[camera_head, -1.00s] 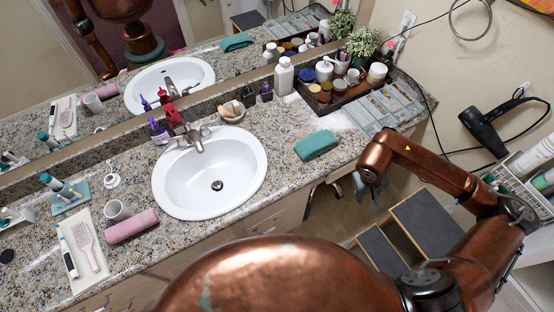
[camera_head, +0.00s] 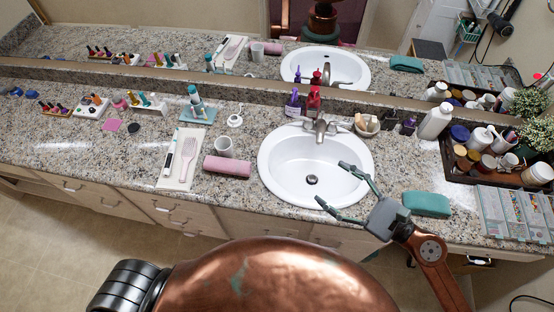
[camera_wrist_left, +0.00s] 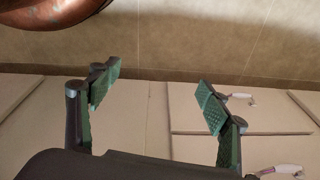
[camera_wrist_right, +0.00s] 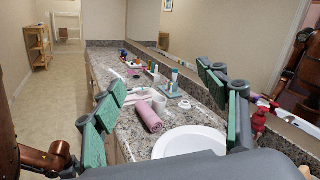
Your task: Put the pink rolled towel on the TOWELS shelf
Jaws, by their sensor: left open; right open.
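The pink rolled towel (camera_head: 227,166) lies on the granite counter, left of the sink, below a white cup. It also shows in the right wrist view (camera_wrist_right: 149,117), beyond the gripper and beside the sink. My right gripper (camera_head: 333,184) is open and empty above the sink, to the right of the towel. Its spread fingers frame the counter in the right wrist view (camera_wrist_right: 160,85). My left gripper (camera_wrist_left: 158,95) is open and empty, facing cabinet fronts and floor; it is not visible in the head view. No shelf labelled TOWELS can be read; a wooden shelf (camera_wrist_right: 38,46) stands far left.
A white cup (camera_head: 223,147) and a tray with a hairbrush (camera_head: 183,158) sit close to the towel. The sink (camera_head: 278,165) has a faucet and red and purple bottles behind it. A teal folded towel (camera_head: 426,204) lies right. Floor on the left is clear.

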